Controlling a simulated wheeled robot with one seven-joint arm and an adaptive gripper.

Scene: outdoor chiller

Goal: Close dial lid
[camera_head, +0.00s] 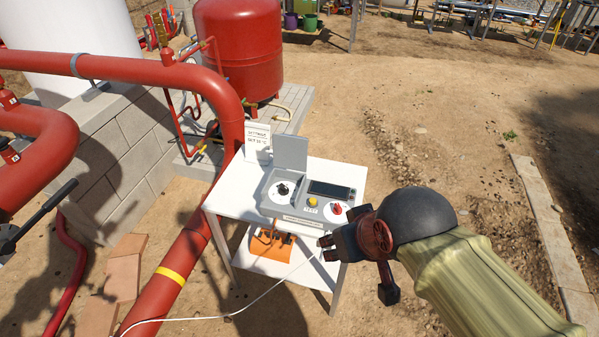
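A grey control box (308,212) sits on a white table. Its left part has a round white dial with a black knob (283,189). The grey dial lid (290,152) stands raised behind that dial, upright and open. The right part has a dark display (331,190), a yellow button (312,202) and a red knob (337,209). My gripper (324,248) is at the right front of the table, in front of and to the right of the box, apart from the lid. Its fingers are small and dark here, and I cannot tell whether they are open.
The white table (226,203) has a lower shelf with an orange item (272,246). A white sign (257,142) stands behind the box. A thick red pipe (178,262) with a yellow band runs left of the table. A red tank (240,50) stands behind. Open dirt ground lies to the right.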

